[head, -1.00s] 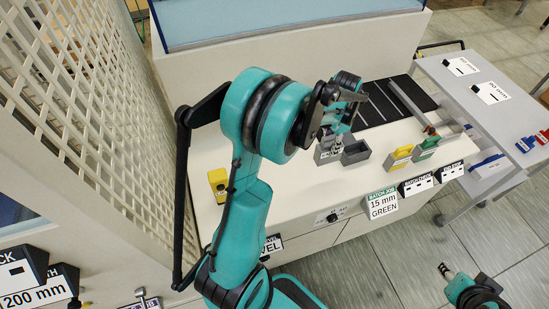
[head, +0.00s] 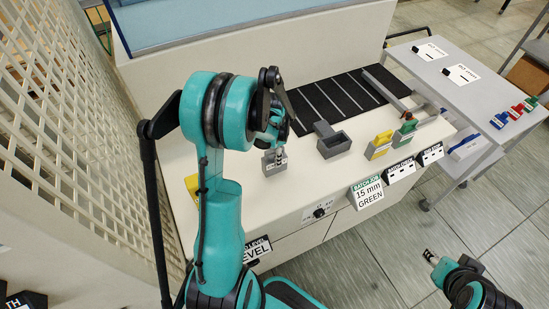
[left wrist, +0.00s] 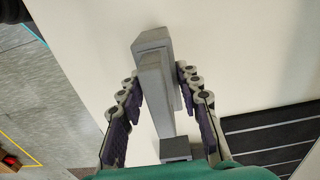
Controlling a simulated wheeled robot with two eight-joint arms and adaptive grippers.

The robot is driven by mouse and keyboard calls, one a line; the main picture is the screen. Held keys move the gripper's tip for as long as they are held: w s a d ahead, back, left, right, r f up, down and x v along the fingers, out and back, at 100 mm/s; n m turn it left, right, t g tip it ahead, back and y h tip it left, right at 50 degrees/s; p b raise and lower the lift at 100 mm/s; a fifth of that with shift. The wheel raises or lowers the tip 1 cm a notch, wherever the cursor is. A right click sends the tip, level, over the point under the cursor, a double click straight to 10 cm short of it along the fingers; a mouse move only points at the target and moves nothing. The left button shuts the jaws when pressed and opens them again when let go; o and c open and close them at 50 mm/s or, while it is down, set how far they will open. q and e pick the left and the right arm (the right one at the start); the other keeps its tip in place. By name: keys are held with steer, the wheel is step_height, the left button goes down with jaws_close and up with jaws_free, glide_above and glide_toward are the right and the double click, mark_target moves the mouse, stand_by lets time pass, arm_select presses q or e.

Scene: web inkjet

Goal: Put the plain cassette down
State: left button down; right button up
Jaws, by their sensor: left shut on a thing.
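The plain cassette (head: 274,164) is a small grey block at the left part of the white counter (head: 245,195). My left gripper (head: 281,153) is shut on it from above. In the left wrist view the grey cassette (left wrist: 153,85) stands between the two fingers of the left gripper (left wrist: 158,76). I cannot tell whether its underside touches the counter. A grey open holder (head: 334,146) stands to its right, apart from it. My right gripper (head: 431,257) shows at the lower right, over the floor, and its fingers are too small to read.
A yellow cassette (head: 380,146) and a green cassette (head: 405,130) stand in grey holders to the right. A black ribbed mat (head: 335,100) lies behind. A yellow block (head: 192,184) is partly hidden behind my left arm. A grey side table (head: 450,90) stands at the right.

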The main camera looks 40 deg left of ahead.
arm_select(q)
steer(key=shift+f, duration=0.2)
steer(key=c, duration=1.1)
jaws_free()
steer(key=shift+o, duration=0.2)
steer(key=shift+r, duration=0.1)
